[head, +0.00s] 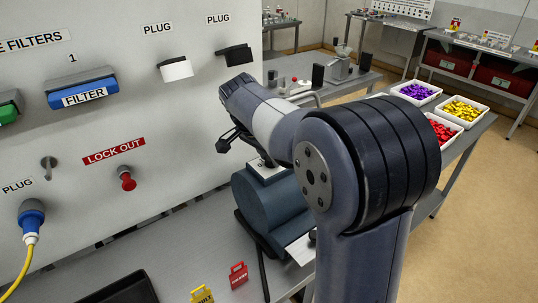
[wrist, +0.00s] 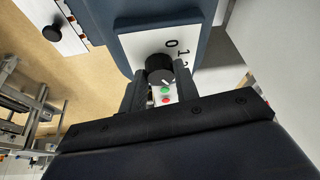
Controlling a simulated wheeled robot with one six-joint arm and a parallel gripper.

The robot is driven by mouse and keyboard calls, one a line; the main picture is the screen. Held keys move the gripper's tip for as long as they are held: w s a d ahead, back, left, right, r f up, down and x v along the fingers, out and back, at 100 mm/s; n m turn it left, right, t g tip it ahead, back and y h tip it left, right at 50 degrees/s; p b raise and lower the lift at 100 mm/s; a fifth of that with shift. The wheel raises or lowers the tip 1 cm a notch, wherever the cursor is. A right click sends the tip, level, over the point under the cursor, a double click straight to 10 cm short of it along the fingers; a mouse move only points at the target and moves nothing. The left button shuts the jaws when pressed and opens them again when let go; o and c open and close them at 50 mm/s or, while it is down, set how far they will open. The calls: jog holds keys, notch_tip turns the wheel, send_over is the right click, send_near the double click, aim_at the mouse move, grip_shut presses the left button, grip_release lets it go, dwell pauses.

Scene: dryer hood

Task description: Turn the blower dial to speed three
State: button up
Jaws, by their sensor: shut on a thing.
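The blower (head: 268,212) is a rounded blue-grey housing on the bench beside the white cabinet. Its white dial panel (head: 266,170) is mostly hidden behind my arm in the head view. In the wrist view, the black dial (wrist: 159,68) sits on this white panel (wrist: 135,45). The printed 0 and 1 show beside the dial; further numbers are cut off behind my finger. A short pale line shows on the dial, but I cannot tell which number it points to. My gripper (wrist: 160,80) is shut on the dial, one finger on each side.
Green (wrist: 165,90) and red (wrist: 166,100) round spots show between my fingers. The white cabinet (head: 200,130) stands close on the left, with a red lock-out knob (head: 127,180). Trays of purple (head: 416,92), yellow (head: 461,111) and red pieces (head: 441,131) stand on the right bench.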

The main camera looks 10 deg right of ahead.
jog(key=o, duration=1)
jog(key=shift+c, duration=0.2)
jog(key=v, duration=1)
jog(key=shift+r+b, duration=0.4)
jog(key=shift+b, duration=0.05)
jog(key=shift+a+f, duration=0.1)
jog(key=p+x, duration=0.1)
jog(key=x, duration=0.9)
jog(key=shift+f, duration=0.35)
jog(key=shift+r, duration=0.15)
